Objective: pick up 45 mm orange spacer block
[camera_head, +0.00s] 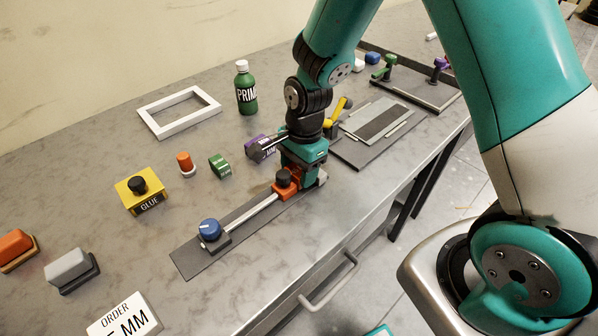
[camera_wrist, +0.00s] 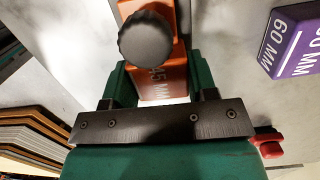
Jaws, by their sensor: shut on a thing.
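The orange spacer block (camera_wrist: 168,82), marked 45 MM, sits between the two green fingers of my gripper (camera_wrist: 160,92) in the wrist view. My gripper is shut on it. In the head view my gripper (camera_head: 303,172) is low over the right end of a dark rail fixture (camera_head: 190,262), and the arm hides most of the block. A black knob (camera_wrist: 147,40) on an orange part stands just beyond the block in the wrist view and overlaps it. I cannot tell whether the block is clear of the surface below.
A purple 60 MM block (camera_wrist: 292,45) lies beside my gripper; a green block (camera_head: 220,165) is farther left. The fixture carries a blue knob (camera_head: 209,230). A yellow GLUE box (camera_head: 140,192), green bottle (camera_head: 245,90) and white frame (camera_head: 180,112) stand on the grey bench.

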